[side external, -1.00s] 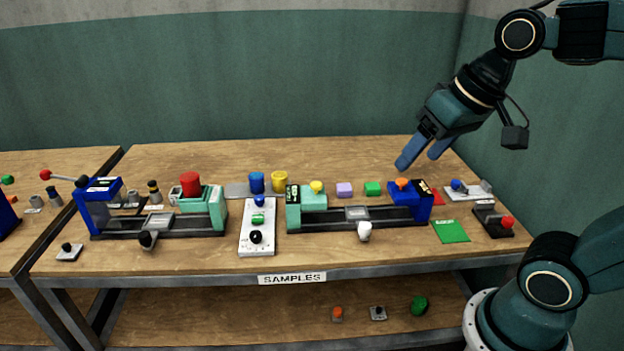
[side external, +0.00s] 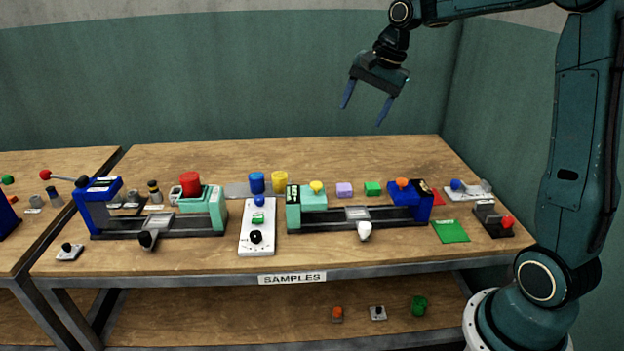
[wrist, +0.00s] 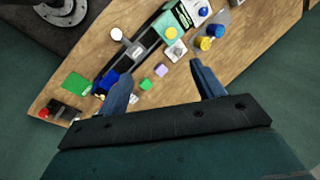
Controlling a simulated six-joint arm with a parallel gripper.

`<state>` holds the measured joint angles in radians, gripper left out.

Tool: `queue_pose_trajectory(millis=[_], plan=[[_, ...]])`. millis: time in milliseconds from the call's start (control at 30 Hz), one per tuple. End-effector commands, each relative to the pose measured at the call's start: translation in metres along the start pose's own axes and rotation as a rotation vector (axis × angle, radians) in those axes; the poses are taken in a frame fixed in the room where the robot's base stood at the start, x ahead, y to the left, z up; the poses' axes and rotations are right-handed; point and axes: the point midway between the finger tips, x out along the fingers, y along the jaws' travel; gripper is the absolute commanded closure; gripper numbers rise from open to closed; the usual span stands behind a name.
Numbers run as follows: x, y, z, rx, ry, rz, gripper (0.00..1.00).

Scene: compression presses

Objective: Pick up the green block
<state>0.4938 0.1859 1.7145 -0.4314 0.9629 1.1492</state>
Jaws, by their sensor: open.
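The green block (side external: 372,189) sits on the table in the side view, between the purple block (side external: 344,190) and the blue jaw of the right press. It is small and upright on the wood. In the wrist view the green block (wrist: 146,84) shows between my fingers, closer to the left finger. My gripper (side external: 363,116) is open and empty, high above the back of the table. In the wrist view my gripper (wrist: 160,70) has its fingers spread wide.
The right press (side external: 358,214) has a blue jaw (side external: 409,193) just right of the block. Blue (side external: 257,182) and yellow (side external: 280,181) cylinders stand to the left. A flat green sheet (side external: 450,231) lies at the right. The wood behind the block is clear.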

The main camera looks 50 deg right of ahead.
Motion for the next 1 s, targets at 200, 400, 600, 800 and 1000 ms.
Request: queue_pose_trajectory(millis=[200, 400, 600, 800, 1000], plan=[[0.032, 0.001, -0.059, 0.231, -0.035, 0.014, 0.33], [0.064, 0.012, -0.11, 0.442, -0.066, 0.027, 0.33], [0.098, 0.035, -0.16, 0.654, -0.095, 0.041, 0.33], [0.134, 0.067, -0.204, 0.864, -0.126, 0.058, 0.33], [0.165, 0.1, -0.236, 1.037, -0.151, 0.073, 0.33]])
